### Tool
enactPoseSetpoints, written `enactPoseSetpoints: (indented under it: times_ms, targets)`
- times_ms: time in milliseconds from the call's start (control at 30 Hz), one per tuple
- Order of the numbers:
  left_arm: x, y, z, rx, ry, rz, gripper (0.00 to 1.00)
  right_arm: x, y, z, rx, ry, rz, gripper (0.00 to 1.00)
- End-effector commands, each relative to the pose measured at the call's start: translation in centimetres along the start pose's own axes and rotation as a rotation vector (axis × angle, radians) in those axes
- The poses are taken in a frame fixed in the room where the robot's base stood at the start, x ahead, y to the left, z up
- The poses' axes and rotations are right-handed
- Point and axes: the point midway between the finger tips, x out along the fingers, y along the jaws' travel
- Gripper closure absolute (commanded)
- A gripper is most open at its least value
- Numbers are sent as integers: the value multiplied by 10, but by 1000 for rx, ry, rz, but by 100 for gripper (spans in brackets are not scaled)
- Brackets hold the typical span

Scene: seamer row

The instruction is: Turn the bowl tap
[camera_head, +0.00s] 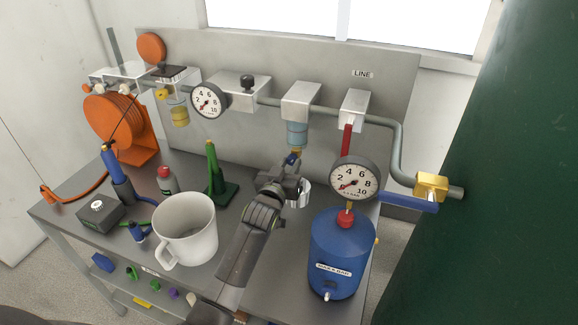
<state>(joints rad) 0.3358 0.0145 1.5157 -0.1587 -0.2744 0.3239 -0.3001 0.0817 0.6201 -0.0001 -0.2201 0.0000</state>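A filter unit with a clear bluish bowl (297,133) hangs below a grey metal block on the back panel. The bowl tap (292,158), a small brass piece with a blue part, shows just under the bowl. My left gripper (291,168) reaches up from the lower middle, its tips right at the tap and hiding part of it. Whether the fingers touch the tap, and whether they are open or shut, I cannot tell. My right gripper is not in view.
A blue tank (338,262) with a gauge (353,178) above it stands to the right of my arm. A white mug (186,230) and a green cone-shaped stand (218,185) are to the left. An orange hose reel (118,122) stands at the back left.

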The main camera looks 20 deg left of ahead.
Motion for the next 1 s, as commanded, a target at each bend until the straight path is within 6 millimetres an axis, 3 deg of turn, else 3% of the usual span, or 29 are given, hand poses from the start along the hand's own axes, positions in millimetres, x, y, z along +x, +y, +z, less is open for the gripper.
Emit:
enactPoseSetpoints:
  times_ms: [33, 167, 567, 1000]
  targets:
    - [0, 0, 1, -1, -1, 0, 68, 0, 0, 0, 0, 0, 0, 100]
    - [0, 0, 0, -1, -1, 0, 52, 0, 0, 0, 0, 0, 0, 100]
    - [-6, 0, 0, -1, 0, 0, 52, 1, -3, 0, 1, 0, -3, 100]
    - [-75, -1, 3, -4, 0, -1, 52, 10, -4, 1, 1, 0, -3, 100]
